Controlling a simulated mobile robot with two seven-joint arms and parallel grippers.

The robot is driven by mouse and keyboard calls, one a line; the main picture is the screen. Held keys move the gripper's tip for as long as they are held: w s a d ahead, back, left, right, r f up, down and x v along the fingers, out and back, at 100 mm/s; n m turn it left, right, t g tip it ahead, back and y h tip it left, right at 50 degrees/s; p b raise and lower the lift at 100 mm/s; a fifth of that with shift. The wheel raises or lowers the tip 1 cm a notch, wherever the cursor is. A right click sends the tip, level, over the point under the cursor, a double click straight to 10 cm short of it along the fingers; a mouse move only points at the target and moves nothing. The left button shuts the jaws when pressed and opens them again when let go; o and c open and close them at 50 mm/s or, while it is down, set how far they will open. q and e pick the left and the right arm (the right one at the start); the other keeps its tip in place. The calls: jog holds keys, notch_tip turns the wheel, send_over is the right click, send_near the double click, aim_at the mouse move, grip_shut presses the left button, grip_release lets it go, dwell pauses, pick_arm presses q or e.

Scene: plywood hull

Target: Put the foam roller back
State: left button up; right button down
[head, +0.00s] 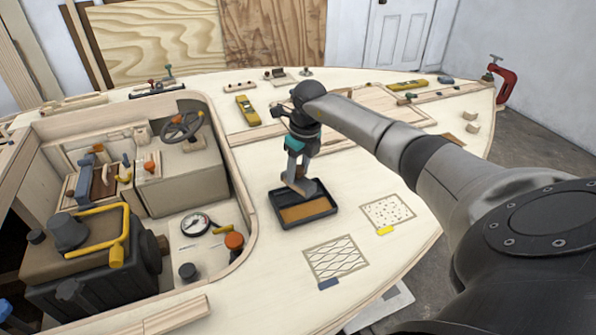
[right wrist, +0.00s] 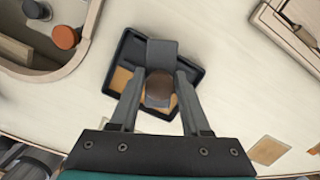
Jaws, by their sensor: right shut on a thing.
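The foam roller (head: 312,187) has a dark grey head and a brown handle. It also shows in the right wrist view (right wrist: 162,53), where the brown handle end (right wrist: 158,88) sits between my fingertips. My right gripper (head: 297,178) is shut on the handle. It points down over the black paint tray (head: 312,221), which has a tan-brown floor. In the right wrist view the roller overlaps the tray (right wrist: 133,46); I cannot tell whether it touches it. My left gripper is not in view.
A cockpit well with a steering wheel (head: 182,127) and a black engine with a yellow handle (head: 117,252) lies left. A yellow level (head: 247,110) lies behind.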

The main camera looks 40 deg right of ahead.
aim_at(303, 181)
jog(key=shift+f+b, duration=0.3)
jog(key=shift+f, duration=0.05)
jog(key=shift+c, duration=1.8)
grip_release()
jog(key=shift+r+p, duration=0.4)
jog(key=shift+r, duration=0.15)
notch_tip(303, 181, up, 12)
jog(key=s+p, duration=0.1)
jog(key=shift+s+f+p, duration=0.15)
jog(key=shift+s+p, duration=0.25)
jog(key=shift+d, duration=0.1)
